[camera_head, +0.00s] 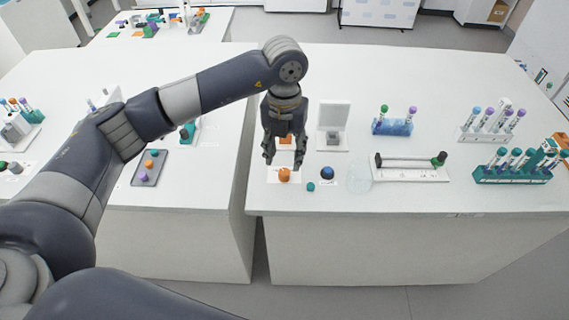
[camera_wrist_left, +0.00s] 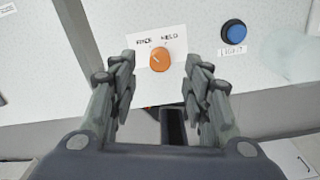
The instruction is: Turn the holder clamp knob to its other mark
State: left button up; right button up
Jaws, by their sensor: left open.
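The holder clamp knob (camera_head: 284,174) is orange and round. It stands on a white label card on the right bench, near the front edge. In the left wrist view the knob (camera_wrist_left: 160,61) shows a short dark line pointing up-left, towards the left of two printed words; the right word looks like "HELD". My left gripper (camera_head: 284,159) points down above and just behind the knob in the head view. Its fingers are open and empty, and in the left wrist view (camera_wrist_left: 161,68) they frame the knob on both sides without visible contact. My right gripper is not in view.
A blue button (camera_head: 327,173) on a labelled card, a small teal piece (camera_head: 310,187) and a clear round dish (camera_head: 359,179) lie to the knob's right. A white upright panel (camera_head: 333,116) stands behind. Tube racks (camera_head: 512,176) fill the right side. A gap separates the two benches.

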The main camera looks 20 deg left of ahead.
aim_at(284, 171)
pick_arm(q)
notch_tip(284, 171, up, 6)
jog(key=shift+r, duration=0.2)
dwell(0.5)
